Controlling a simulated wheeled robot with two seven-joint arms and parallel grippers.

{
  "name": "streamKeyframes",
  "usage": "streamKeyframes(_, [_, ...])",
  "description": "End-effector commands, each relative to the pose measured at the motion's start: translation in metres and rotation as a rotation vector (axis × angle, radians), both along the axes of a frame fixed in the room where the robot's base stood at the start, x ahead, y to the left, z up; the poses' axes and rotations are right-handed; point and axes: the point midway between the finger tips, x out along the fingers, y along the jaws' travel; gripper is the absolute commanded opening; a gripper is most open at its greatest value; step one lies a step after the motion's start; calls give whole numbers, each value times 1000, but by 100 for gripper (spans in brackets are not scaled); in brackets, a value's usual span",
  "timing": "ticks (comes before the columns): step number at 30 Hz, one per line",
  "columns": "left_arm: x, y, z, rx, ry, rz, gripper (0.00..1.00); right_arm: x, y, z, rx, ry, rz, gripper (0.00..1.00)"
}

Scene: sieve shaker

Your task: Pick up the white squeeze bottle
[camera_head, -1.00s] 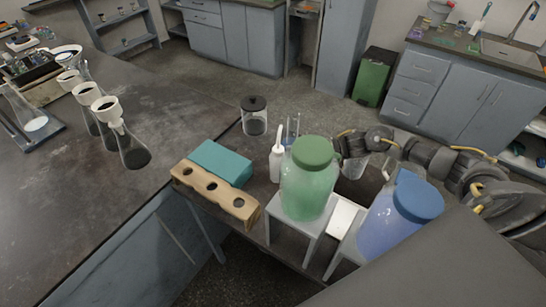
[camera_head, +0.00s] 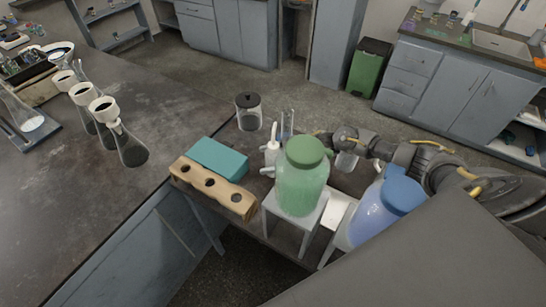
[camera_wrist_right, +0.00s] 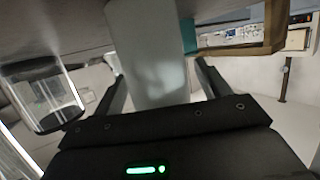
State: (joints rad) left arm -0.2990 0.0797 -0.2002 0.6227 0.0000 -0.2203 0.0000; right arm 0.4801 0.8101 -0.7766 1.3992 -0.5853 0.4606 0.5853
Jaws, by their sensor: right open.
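The white squeeze bottle (camera_head: 271,156) stands upright on the dark side table, just left of and behind the large green-capped jar (camera_head: 302,178). In the right wrist view, a plain white cylinder, the bottle's body (camera_wrist_right: 150,55), is between the two fingers of my right gripper (camera_wrist_right: 160,88). The fingers are apart, with one on each side of it; whether they touch it I cannot tell. In the head view, the green jar hides most of this gripper. My left gripper is in neither view.
A teal box (camera_head: 219,157) and a wooden rack with holes (camera_head: 212,188) lie left of the bottle. A dark-lidded jar (camera_head: 249,113) stands behind. A blue-capped jar (camera_head: 378,210) stands to the right. Flasks with white collars (camera_head: 130,148) stand on the left bench.

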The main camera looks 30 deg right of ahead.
Motion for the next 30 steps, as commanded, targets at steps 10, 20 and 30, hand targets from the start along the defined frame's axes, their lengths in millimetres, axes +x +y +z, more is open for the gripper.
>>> streamKeyframes(10, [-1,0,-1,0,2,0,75,0,0,0,0,1,0,53])
streamKeyframes(20, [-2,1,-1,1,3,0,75,0,0,0,1,-1,-1,44])
streamKeyframes(30, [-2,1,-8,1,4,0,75,0,-1,40,0,-6,1,44])
